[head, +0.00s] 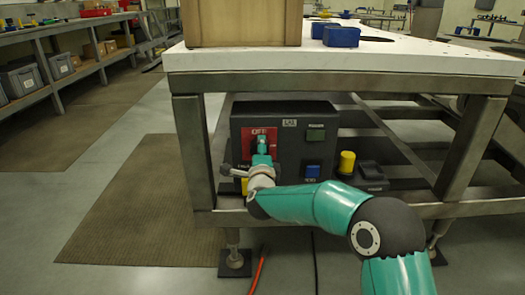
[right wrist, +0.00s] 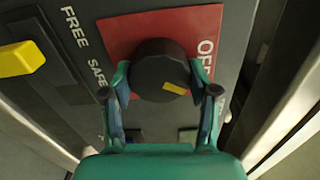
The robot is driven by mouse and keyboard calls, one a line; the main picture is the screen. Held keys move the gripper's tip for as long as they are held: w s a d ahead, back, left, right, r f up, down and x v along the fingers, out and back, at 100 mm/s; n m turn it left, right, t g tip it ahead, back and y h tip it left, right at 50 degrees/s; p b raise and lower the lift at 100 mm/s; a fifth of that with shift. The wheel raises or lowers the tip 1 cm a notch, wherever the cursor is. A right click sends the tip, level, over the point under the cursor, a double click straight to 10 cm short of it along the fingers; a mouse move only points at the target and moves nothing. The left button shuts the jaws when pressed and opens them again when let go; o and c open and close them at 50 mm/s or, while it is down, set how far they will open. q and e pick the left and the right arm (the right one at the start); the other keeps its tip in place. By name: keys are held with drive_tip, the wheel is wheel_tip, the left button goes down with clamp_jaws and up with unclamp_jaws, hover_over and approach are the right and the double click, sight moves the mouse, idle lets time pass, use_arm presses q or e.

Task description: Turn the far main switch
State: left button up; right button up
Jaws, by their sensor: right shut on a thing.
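The main switch is a round black knob (right wrist: 162,72) with a small yellow mark, set on a red plate (right wrist: 120,38) lettered OFF. The plate (head: 249,140) also shows in the head view, on the left of a dark control box (head: 290,150) under the white table. My right gripper (head: 262,148) reaches the switch there and hides most of it. In the right wrist view its two fingers (right wrist: 161,78) are shut on the knob, one on each side. The yellow mark is at the knob's lower right. My left gripper is not in view.
In the right wrist view a yellow block (right wrist: 20,59) lies at upper left, by the words FREE and SAFE. A table leg (head: 192,150) stands close left.

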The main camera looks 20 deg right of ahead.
drive_tip(key=n, duration=0.2)
drive_tip(key=n+p, duration=0.1)
drive_tip(key=n, duration=0.1)
drive_tip(key=shift+a, duration=0.35)
drive_tip(key=shift+f+n+p, duration=0.2)
drive_tip(key=shift+n+p, duration=0.3)
drive_tip(key=shift+n, duration=0.8)
drive_tip(key=shift+f, duration=0.1)
drive_tip(key=o, duration=1.2)
drive_tip(key=shift+c, duration=0.2)
drive_tip(key=shift+d, duration=0.15)
drive_tip(key=shift+r, duration=0.2)
